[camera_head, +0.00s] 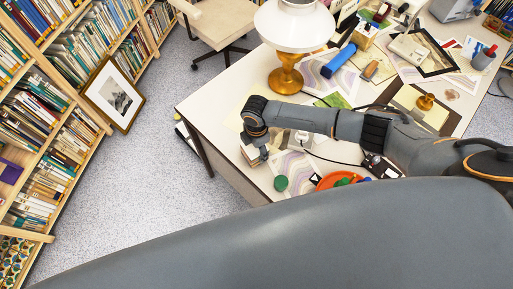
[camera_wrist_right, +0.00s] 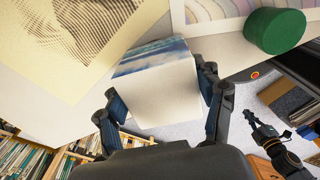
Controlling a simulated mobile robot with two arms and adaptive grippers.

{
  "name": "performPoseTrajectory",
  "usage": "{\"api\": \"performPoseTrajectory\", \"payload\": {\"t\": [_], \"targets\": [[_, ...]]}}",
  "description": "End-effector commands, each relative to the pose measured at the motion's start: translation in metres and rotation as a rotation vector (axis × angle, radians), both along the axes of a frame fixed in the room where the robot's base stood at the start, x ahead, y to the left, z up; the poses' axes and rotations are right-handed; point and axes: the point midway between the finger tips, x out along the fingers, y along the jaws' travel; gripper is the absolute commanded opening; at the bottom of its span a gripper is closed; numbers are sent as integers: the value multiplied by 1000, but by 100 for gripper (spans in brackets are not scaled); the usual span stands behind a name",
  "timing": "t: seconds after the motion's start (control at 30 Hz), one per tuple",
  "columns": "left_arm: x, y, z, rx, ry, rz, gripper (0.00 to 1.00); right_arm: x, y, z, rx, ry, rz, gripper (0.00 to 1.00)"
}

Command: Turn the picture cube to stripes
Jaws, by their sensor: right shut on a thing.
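The picture cube (camera_wrist_right: 165,98) is between the two fingers of my right gripper (camera_wrist_right: 158,84) in the right wrist view. One face is plain white, and a face beyond it shows a blue sea-and-sky picture. No stripes show on its visible faces. In the head view my right gripper (camera_head: 260,156) points down at the near-left table edge, with the cube (camera_head: 249,155) partly hidden behind it. My left gripper (camera_wrist_right: 266,136) appears small at the lower right of the wrist view; its jaw opening is unclear.
A green round object (camera_head: 281,183) and an orange plate (camera_head: 338,180) lie near the cube on the table (camera_head: 222,103). A brass lamp (camera_head: 286,78) stands behind. Striped and engraved prints lie on the tabletop. Bookshelves and a framed print (camera_head: 113,96) are at left, across open floor.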

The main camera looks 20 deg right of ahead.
Motion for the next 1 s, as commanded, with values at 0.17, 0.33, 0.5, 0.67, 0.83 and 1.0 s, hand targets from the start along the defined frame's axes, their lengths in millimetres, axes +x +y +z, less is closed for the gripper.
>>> {"api": "performPoseTrajectory", "payload": {"t": [0.17,0.33,0.5,0.67,0.83,1.0], "targets": [[0,0,-3,0,0,-1,0,0,1,-1,1,0,110,36],[0,0,-4,0,0,-1,0,1,1,0,1,0,180,36],[0,0,-5,0,0,-1,0,1,1,0,1,0,217,36],[0,0,-5,0,0,-1,0,1,1,0,1,0,228,36],[0,0,-5,0,0,-1,0,1,1,0,1,0,229,36],[0,0,-5,0,0,-1,0,1,1,0,1,0,228,72]]}}
